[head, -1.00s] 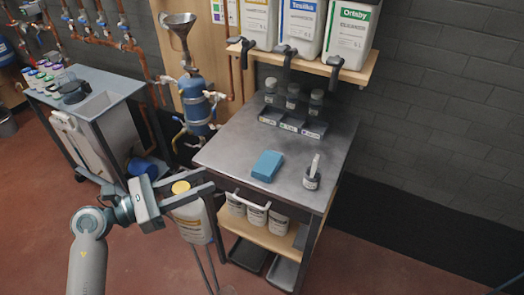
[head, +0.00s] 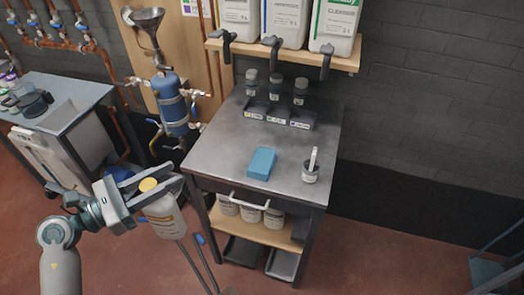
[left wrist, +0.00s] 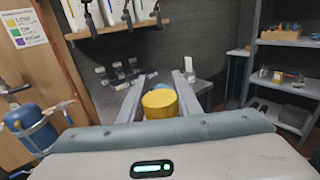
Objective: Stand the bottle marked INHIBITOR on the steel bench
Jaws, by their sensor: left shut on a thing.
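A white bottle with a yellow cap (head: 148,185) and a printed label hangs upright in my left gripper (head: 170,185). Its body (head: 166,222) shows below the fingers; I cannot read its label. In the left wrist view its yellow cap (left wrist: 160,104) sits between the two fingers. The gripper is shut on the bottle, left of and in front of the steel bench (head: 225,150), over the floor and not above the bench top. My right gripper is not in view.
The front left and right rear of the top are clear. Large canisters sit on a shelf (head: 280,50) above. A blue vessel (head: 171,100) stands left.

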